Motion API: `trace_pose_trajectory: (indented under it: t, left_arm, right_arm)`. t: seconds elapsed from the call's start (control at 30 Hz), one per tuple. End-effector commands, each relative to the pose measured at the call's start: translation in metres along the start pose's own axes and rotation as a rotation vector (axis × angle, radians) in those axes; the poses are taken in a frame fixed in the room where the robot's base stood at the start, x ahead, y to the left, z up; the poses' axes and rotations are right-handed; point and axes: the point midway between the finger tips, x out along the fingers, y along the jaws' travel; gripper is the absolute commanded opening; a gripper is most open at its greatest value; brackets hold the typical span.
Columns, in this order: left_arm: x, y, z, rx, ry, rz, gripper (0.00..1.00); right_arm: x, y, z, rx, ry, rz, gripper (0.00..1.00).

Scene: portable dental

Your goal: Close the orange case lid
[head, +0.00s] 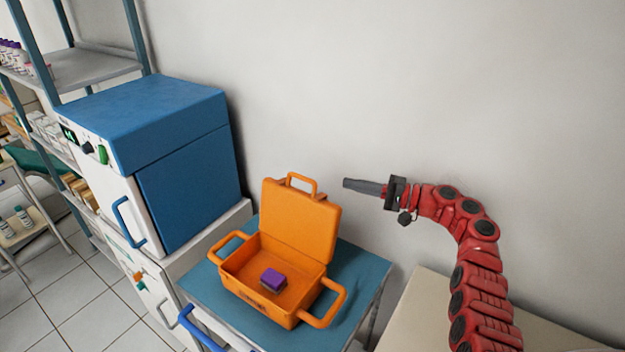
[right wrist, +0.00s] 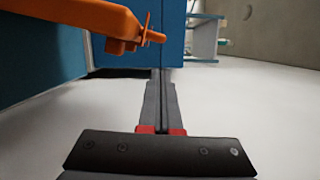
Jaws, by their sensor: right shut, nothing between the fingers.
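The orange case (head: 258,306) stands on a small teal-topped table (head: 205,283). Its lid (head: 299,222) is open and stands upright, leaning slightly back, with a handle loop on its top edge. A small purple and grey item (head: 272,279) lies inside the case. My right gripper (head: 346,183) is shut and empty, to the right of the lid near the height of its top edge, apart from it. In the right wrist view the shut fingers (right wrist: 160,95) point ahead, with an orange part of the case (right wrist: 75,18) at upper left. My left gripper is not in view.
A large blue and white machine (head: 185,165) stands left of the case on a white cabinet. A metal shelf (head: 85,70) with bottles is at far left. The wall (head: 400,80) is close behind the case. A beige surface (head: 425,310) lies at lower right.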

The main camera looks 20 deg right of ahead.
Motion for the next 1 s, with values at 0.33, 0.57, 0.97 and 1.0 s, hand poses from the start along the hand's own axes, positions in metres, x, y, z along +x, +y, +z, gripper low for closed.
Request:
trace_pose_trajectory:
  t: [0.33,0.57,0.97,1.0]
  left_arm:
    - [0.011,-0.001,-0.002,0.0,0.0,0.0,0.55]
    - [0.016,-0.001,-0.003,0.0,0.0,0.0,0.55]
    - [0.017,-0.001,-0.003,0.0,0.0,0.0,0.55]
    - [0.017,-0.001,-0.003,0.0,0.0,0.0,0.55]
  right_arm:
    - [0.045,-0.002,0.002,0.001,-0.008,0.0,0.0]
    - [0.083,0.0,0.002,0.002,-0.005,0.002,0.0]
    - [0.1,0.001,0.001,-0.001,-0.002,0.001,0.0]
    - [0.1,0.001,0.001,-0.001,-0.002,0.001,0.0]
